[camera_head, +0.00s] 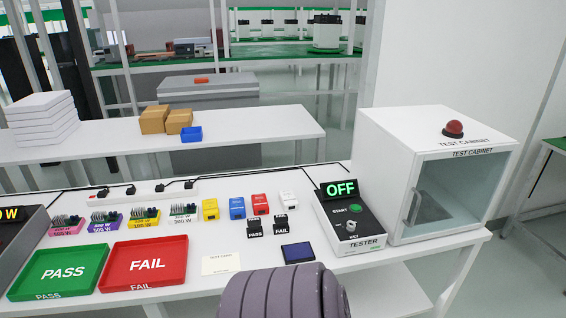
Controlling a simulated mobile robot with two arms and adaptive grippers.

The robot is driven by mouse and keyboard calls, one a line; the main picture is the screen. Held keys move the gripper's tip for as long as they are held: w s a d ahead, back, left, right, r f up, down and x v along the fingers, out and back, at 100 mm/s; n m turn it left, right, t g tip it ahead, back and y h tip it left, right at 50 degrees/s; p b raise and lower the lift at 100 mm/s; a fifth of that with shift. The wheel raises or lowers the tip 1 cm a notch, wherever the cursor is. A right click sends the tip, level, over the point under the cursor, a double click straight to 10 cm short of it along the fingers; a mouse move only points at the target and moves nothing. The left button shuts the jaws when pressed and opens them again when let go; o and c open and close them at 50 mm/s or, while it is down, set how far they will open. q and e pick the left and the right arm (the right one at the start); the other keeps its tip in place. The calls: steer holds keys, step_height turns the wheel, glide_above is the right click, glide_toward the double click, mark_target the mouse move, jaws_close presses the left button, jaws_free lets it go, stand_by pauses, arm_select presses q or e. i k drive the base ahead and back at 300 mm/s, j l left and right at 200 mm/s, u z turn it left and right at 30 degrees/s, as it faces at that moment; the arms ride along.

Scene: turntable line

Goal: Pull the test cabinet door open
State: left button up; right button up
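The test cabinet (398,165) is a white box with a red dome light on top, at the right end of the white bench. Its framed glass door (455,195) faces front right and looks closed. The inside looks empty through the glass. Neither of my grippers is in view.
The black and white tester (350,226) reads OFF, just left of the cabinet. A green PASS tray (92,250), a red FAIL tray (172,243) and several small parts occupy the bench. The floor right of the cabinet looks clear.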

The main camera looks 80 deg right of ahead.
mark_target(513, 147)
steer(key=z, duration=2.45)
